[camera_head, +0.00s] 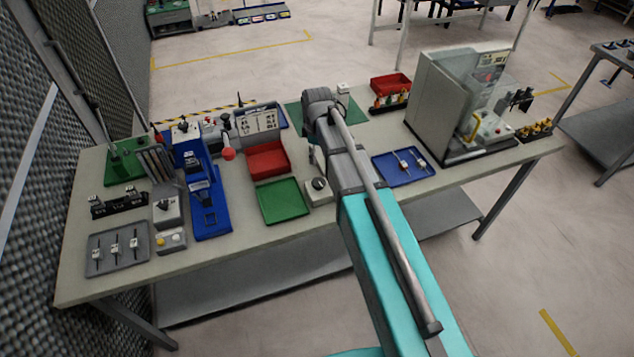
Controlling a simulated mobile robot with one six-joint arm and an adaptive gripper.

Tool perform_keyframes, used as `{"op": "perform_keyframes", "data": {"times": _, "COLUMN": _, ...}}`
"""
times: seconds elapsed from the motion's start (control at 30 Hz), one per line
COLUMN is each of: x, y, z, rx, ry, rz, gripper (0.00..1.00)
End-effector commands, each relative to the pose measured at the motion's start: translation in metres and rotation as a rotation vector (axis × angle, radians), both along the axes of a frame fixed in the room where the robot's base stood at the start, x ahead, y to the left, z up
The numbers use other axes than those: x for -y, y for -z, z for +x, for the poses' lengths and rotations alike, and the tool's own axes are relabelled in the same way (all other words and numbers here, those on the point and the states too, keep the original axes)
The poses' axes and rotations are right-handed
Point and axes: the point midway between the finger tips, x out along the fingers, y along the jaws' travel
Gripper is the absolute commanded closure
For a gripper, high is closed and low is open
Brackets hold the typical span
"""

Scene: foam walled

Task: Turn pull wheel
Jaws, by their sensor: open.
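On the bench, a grey machine part with a lever ending in a red ball knob (228,153) stands left of the middle, behind the blue fixture. A round dark knob on a small pale box (319,187) sits beside the green tray. I cannot tell for certain which part is the pull wheel. My arm reaches from the lower right over the bench, its grey end above the green mat. My gripper cannot be made out; the arm seems to hide it.
The bench (248,236) holds a blue fixture (210,215), red bin (267,160), green tray (283,202), blue tray (385,169), grey tray (104,265) and a clear-fronted enclosure (436,103). A mesh wall (40,150) stands at left. Bare bench shows along the front edge.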

Motion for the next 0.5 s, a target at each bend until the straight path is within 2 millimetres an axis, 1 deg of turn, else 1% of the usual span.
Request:
{"op": "perform_keyframes", "data": {"times": 0.27, "x": 0.000, "y": 0.009, "z": 0.000, "rx": 0.000, "ry": 0.001, "rz": 0.000, "gripper": 0.00}}
{"op": "perform_keyframes", "data": {"times": 0.5, "x": 0.000, "y": 0.025, "z": 0.000, "rx": 0.000, "ry": 0.002, "rz": 0.000, "gripper": 0.00}}
